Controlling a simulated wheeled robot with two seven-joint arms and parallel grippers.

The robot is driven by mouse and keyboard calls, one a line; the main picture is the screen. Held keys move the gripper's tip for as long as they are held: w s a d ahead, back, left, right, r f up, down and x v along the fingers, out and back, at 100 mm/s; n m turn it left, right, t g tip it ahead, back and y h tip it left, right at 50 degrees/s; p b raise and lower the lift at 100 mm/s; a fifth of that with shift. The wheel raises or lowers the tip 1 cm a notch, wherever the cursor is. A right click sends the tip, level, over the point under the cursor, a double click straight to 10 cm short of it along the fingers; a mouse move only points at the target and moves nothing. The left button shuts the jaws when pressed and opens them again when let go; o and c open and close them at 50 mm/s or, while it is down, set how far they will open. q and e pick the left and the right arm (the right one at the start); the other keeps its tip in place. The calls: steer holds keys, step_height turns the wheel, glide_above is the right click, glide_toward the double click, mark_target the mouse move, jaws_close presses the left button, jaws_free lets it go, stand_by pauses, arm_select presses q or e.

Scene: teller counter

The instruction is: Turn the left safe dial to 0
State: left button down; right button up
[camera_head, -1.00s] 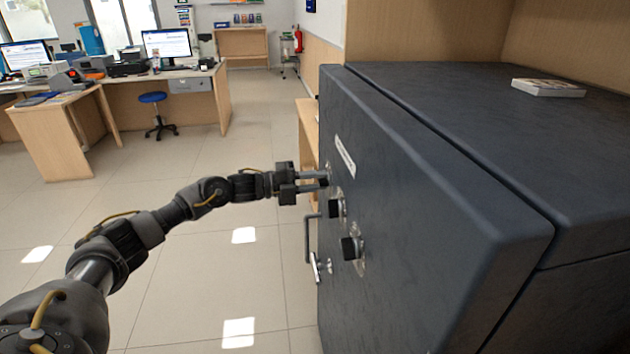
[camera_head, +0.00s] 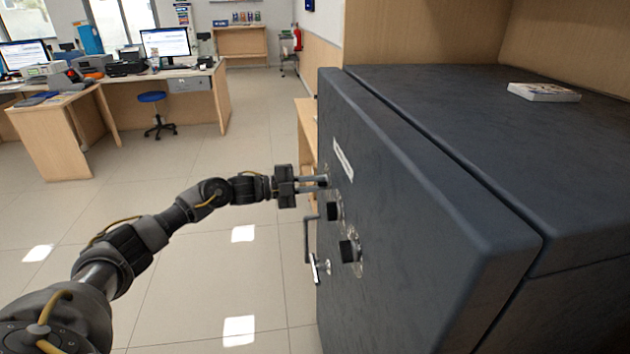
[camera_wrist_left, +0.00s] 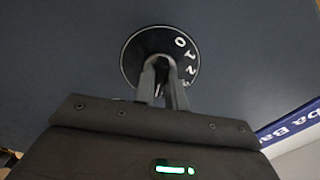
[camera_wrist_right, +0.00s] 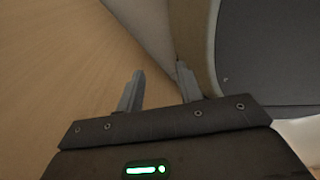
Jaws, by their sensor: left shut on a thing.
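The dark grey safe (camera_head: 410,180) fills the right of the head view, with several dials on its front face. My left gripper (camera_head: 322,181) is at the farthest dial, its fingers shut on that dial's knob. In the left wrist view the left safe dial (camera_wrist_left: 135,52) is a round black disc with white numbers; 0, 1 and 2 show at its upper right. The left gripper (camera_wrist_left: 162,85) covers the knob and the lower part of the disc. In the right wrist view my right gripper (camera_wrist_right: 160,88) is open and empty.
The middle dial (camera_head: 334,211) and the near dial (camera_head: 349,250) sit beside the left gripper. A bent handle (camera_head: 307,235) sticks out below them. A small booklet (camera_head: 544,92) lies on the safe. Open tiled floor (camera_head: 190,270) lies to the left.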

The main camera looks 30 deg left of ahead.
arm_select(q)
steer(key=shift+n+p, duration=7.4)
steer(key=shift+n, duration=8.5)
arm_select(e)
step_height(320, 180, up, 15)
steer(key=a, duration=0.1)
steer(key=shift+s+a, duration=0.15)
steer(key=shift+s, duration=0.25)
arm_select(q)
steer(key=shift+f, duration=0.1)
steer(key=c, duration=1.4)
jaws_free()
steer(key=shift+c, duration=0.2)
arm_select(e)
steer(key=shift+a, duration=0.1)
